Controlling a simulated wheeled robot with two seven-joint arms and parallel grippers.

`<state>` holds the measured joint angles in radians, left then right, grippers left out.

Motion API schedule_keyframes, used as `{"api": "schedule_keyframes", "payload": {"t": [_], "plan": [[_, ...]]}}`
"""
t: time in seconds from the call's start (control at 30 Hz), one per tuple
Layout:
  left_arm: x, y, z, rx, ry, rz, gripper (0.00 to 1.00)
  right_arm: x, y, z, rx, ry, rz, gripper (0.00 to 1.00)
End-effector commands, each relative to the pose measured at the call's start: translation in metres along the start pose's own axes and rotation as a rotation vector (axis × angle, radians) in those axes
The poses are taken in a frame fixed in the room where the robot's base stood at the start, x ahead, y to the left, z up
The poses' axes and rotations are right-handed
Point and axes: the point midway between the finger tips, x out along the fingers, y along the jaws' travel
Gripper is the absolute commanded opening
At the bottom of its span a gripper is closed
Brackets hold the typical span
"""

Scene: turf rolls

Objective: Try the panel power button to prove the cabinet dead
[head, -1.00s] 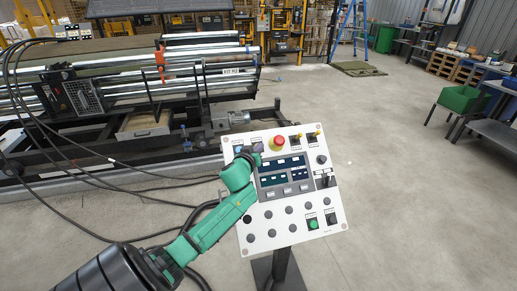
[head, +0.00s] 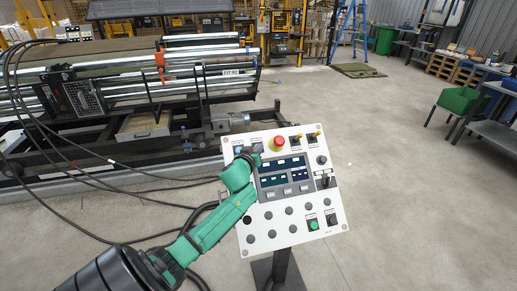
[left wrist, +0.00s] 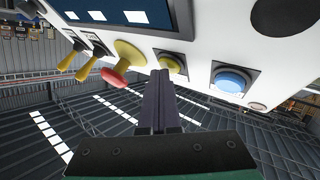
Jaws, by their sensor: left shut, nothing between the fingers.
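The white control panel (head: 287,241) stands tilted on a post, with rows of knobs and buttons, a dark display (head: 283,171) and a green button (head: 314,224) low on the right. My left gripper (head: 257,149) is at the panel's top row, left of the red mushroom button (head: 278,143). In the left wrist view its shut, empty fingers (left wrist: 157,75) point at a yellow button (left wrist: 172,62) in a square bezel. I cannot tell whether they touch it. A blue button (left wrist: 231,79) is beside it. Labels are too small to read. My right gripper is out of view.
Yellow-handled toggles (head: 296,139) sit right of the mushroom button. A roller machine (head: 130,90) with black cables on the floor stands behind and left. A green bin (head: 461,99) is at the right. The concrete floor right of the panel is clear.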

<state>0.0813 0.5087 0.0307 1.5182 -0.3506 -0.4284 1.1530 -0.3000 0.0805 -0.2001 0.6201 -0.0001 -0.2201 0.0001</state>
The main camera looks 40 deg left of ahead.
Motion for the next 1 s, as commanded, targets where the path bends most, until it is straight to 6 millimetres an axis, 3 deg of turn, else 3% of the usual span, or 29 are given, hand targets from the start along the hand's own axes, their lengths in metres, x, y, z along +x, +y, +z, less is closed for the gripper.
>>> {"api": "schedule_keyframes", "payload": {"t": [0.37,0.67,1.0], "plan": [[0.001,-0.001,0.002,-0.001,-0.003,-0.002,0.0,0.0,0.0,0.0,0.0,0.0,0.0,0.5],[-0.01,0.007,-0.008,-0.002,-0.004,-0.002,0.0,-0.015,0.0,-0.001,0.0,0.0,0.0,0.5],[-0.011,0.008,-0.008,-0.001,-0.002,-0.001,0.0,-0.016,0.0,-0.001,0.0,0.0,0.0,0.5]]}}
